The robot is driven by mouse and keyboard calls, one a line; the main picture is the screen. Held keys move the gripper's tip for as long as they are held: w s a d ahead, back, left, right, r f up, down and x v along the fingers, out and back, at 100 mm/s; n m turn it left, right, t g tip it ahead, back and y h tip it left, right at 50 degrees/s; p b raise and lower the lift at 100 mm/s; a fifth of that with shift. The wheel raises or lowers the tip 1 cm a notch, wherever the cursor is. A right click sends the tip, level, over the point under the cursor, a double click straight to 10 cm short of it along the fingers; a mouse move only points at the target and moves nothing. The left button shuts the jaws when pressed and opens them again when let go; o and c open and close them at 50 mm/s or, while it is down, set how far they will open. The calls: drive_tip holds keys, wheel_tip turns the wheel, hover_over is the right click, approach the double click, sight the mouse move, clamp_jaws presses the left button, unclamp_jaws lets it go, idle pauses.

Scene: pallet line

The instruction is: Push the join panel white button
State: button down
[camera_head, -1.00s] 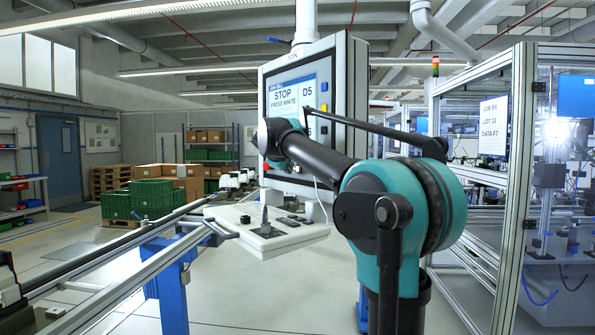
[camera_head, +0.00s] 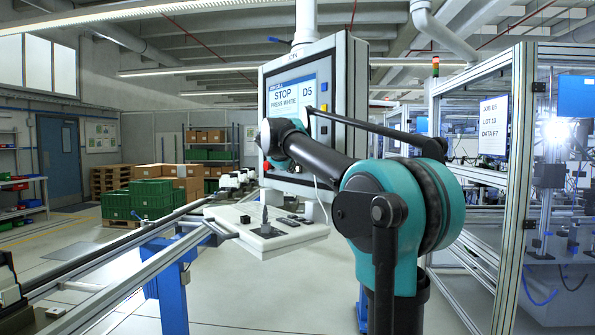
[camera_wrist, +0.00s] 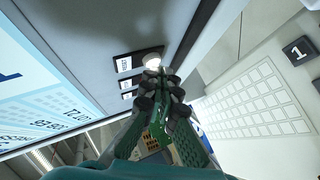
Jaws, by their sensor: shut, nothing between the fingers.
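The join panel (camera_head: 342,75) hangs from a white post, and its screen (camera_head: 291,96) reads "STOP PRESS WHITE" and "D5". In the wrist view the white button (camera_wrist: 151,60) is lit, beside a dark label plate (camera_wrist: 123,65). My gripper (camera_wrist: 163,74) is shut and empty, its fingertips right at the near edge of the white button. I cannot tell whether they touch it. In the head view my arm hides the gripper and the white button. Coloured buttons (camera_head: 324,108) show on the panel's right side.
A light shelf (camera_head: 266,238) with a keyboard pad (camera_wrist: 262,112) sits below the panel. A rail (camera_head: 130,285) runs on the left. A glass-walled cell (camera_head: 470,170) stands on the right. Green crates (camera_head: 152,194) are stacked at the back left.

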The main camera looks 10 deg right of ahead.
drive_tip(key=shift+w+d, duration=0.2)
drive_tip(key=shift+d, duration=0.15)
idle(0.4)
drive_tip(key=shift+a, duration=0.1)
idle(0.3)
drive_tip(key=shift+s+a, duration=0.4)
drive_tip(key=shift+a, duration=0.3)
drive_tip(key=a, duration=0.1)
drive_tip(key=s+a, duration=0.1)
drive_tip(key=a, duration=0.1)
drive_tip(key=s+a, duration=0.1)
drive_tip(key=shift+s+a, duration=0.1)
drive_tip(key=shift+a, duration=0.15)
idle(0.6)
